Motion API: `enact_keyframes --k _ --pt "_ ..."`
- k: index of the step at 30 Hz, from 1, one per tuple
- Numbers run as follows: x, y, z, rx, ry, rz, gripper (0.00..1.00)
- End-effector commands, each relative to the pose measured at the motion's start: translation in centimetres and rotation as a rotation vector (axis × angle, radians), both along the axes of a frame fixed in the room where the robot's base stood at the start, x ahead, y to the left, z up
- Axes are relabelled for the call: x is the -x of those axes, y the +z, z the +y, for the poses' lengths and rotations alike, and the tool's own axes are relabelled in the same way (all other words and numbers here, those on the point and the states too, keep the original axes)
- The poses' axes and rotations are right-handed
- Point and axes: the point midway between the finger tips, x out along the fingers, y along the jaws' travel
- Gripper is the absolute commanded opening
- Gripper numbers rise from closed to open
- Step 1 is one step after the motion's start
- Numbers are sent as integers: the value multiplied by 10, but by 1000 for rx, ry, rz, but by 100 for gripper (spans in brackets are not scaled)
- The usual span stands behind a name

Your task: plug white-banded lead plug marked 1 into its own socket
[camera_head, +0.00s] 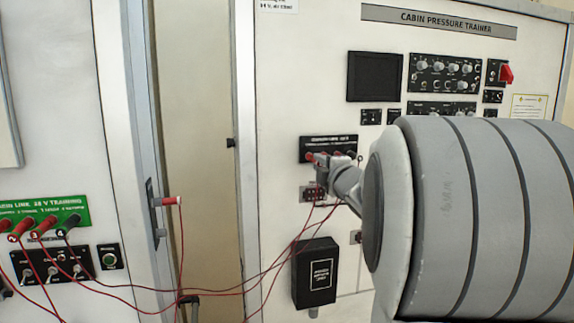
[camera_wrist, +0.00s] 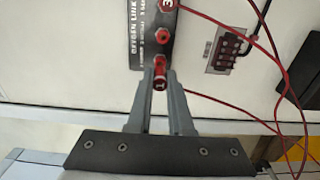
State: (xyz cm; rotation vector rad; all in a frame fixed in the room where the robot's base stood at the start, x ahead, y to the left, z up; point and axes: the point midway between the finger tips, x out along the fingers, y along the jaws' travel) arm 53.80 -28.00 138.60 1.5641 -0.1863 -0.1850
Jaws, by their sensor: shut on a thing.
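My gripper (camera_wrist: 160,88) is shut on a red lead plug (camera_wrist: 160,83) marked 1. The plug's white band is too small to make out. The plug points at the lower end of the black Oxygen Link panel (camera_wrist: 140,35) in the wrist view, in line with a red socket there. I cannot tell whether its tip is inside the socket. An empty red socket (camera_wrist: 162,36) shows above it, then a seated plug marked 3 (camera_wrist: 167,4). In the head view my gripper (camera_head: 320,162) is at the small black panel (camera_head: 328,142), partly covering its sockets.
Red leads hang in slack loops from the trainer to the green panel (camera_head: 75,212) at left, where several plugs are seated. Another red plug (camera_head: 168,201) sticks out from the door frame. A black box (camera_head: 316,268) is below my gripper. A small terminal block (camera_wrist: 230,50) is beside the panel.

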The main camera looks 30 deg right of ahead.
Motion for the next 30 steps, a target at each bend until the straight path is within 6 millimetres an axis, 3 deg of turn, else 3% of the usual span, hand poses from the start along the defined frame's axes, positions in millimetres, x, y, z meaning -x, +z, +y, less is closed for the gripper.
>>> enact_keyframes --k 30 --pt "-18 -1 -4 0 1 1 0"
